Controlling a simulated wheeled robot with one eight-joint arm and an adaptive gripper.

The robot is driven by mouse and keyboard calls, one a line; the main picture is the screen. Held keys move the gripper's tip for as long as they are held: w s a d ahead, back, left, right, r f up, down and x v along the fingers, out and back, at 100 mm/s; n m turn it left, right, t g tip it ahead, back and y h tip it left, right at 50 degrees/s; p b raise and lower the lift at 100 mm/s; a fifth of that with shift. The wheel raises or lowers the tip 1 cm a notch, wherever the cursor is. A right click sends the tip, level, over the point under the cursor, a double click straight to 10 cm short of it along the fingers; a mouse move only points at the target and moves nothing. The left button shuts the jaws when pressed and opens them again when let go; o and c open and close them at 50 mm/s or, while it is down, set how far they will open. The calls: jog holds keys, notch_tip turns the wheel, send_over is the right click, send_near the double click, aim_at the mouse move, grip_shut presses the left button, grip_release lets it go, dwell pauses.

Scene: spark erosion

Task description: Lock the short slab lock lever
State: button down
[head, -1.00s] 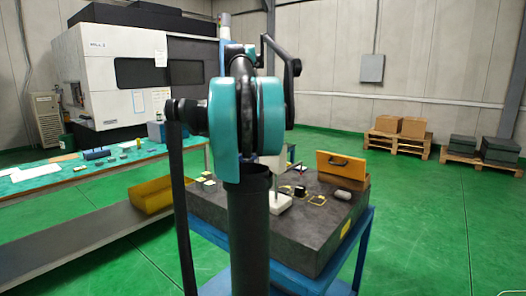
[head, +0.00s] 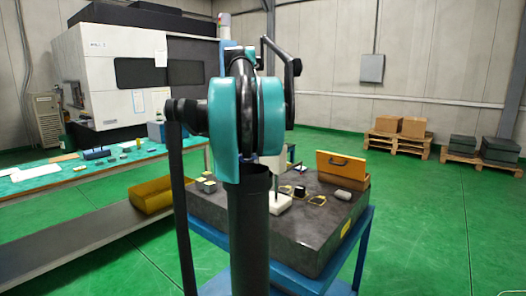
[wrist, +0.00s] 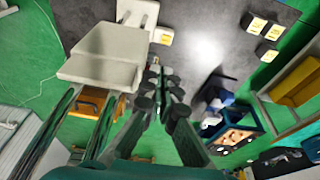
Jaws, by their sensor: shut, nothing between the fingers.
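I cannot pick out the short slab lock lever in either view. A dark grey slab (head: 290,240) lies on a blue stand (head: 300,282) in the head view. The slab also shows at the top of the wrist view (wrist: 205,20). My gripper (wrist: 163,77) is shut and empty, in the middle of the wrist view, above the scene near the slab's edge. My own arm hides the gripper and part of the slab in the head view.
On the slab are a white block with a post (head: 279,204), an open orange case (head: 341,166) and small blocks (wrist: 256,25). A bench (head: 45,180) with an orange bin (head: 152,196) stands left.

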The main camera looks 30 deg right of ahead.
jog(key=shift+x, duration=0.8)
dwell(0.4)
jog(key=shift+w+d, duration=0.3)
jog(key=shift+d, duration=0.6)
